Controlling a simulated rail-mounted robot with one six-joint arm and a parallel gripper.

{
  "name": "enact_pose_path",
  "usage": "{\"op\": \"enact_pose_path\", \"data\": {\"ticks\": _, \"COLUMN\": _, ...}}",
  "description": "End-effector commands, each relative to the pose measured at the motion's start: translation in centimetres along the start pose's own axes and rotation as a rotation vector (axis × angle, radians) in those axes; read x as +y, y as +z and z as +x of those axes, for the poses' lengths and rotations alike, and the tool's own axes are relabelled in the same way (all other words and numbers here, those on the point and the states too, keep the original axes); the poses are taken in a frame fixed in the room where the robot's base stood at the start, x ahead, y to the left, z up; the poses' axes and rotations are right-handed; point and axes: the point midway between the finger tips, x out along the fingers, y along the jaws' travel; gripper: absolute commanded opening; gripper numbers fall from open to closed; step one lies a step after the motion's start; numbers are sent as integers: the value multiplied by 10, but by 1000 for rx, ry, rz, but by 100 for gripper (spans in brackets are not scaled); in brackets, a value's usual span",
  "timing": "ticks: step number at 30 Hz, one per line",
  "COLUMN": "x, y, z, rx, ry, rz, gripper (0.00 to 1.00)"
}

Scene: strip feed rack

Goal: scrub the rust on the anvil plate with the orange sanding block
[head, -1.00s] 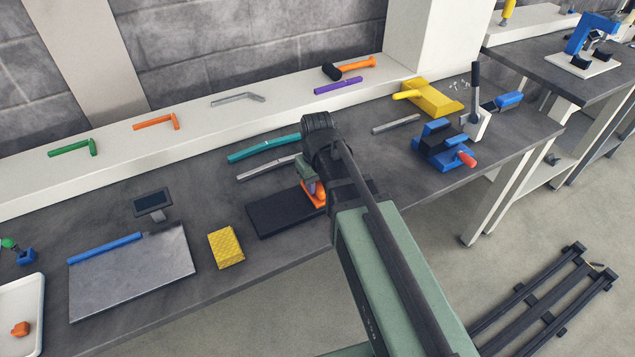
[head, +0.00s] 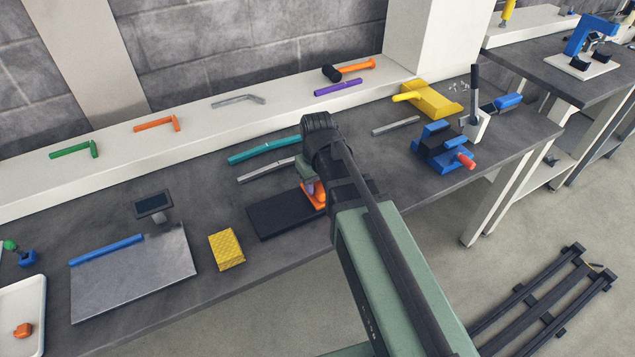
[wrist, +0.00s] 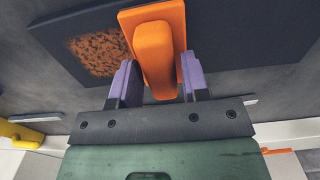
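The anvil plate (head: 280,215) is a flat dark slab on the bench, partly hidden behind my arm in the head view. In the wrist view the plate (wrist: 240,28) carries a speckled orange-brown rust patch (wrist: 98,52), left of the sanding block. The orange sanding block (wrist: 158,50) has a flat base and a raised handle.
A yellow textured block (head: 226,249) lies left of the plate, beside a grey metal sheet (head: 135,285). Teal (head: 263,151) and grey (head: 266,170) bars lie behind the plate. A blue vise-like device (head: 440,150) stands to the right.

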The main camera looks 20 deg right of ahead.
Motion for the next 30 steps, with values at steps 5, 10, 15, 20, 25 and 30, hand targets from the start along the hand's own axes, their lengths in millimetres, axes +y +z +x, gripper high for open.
{"op": "enact_pose_path", "data": {"ticks": 5, "x": 0, "y": 0, "z": 0, "rx": 0, "ry": 0, "rz": 0, "gripper": 15}}
{"op": "enact_pose_path", "data": {"ticks": 10, "x": 0, "y": 0, "z": 0, "rx": 0, "ry": 0, "rz": 0, "gripper": 10}}
{"op": "enact_pose_path", "data": {"ticks": 15, "x": 3, "y": 0, "z": 0, "rx": 0, "ry": 0, "rz": 1, "gripper": 10}}
{"op": "enact_pose_path", "data": {"ticks": 20, "x": 19, "y": -1, "z": 0, "rx": 0, "ry": 0, "rz": 3, "gripper": 10}}
{"op": "enact_pose_path", "data": {"ticks": 25, "x": 41, "y": -1, "z": 1, "rx": 0, "ry": 1, "rz": 2, "gripper": 10}}
{"op": "enact_pose_path", "data": {"ticks": 30, "x": 46, "y": 0, "z": 1, "rx": 0, "ry": 1, "rz": 0, "gripper": 10}}
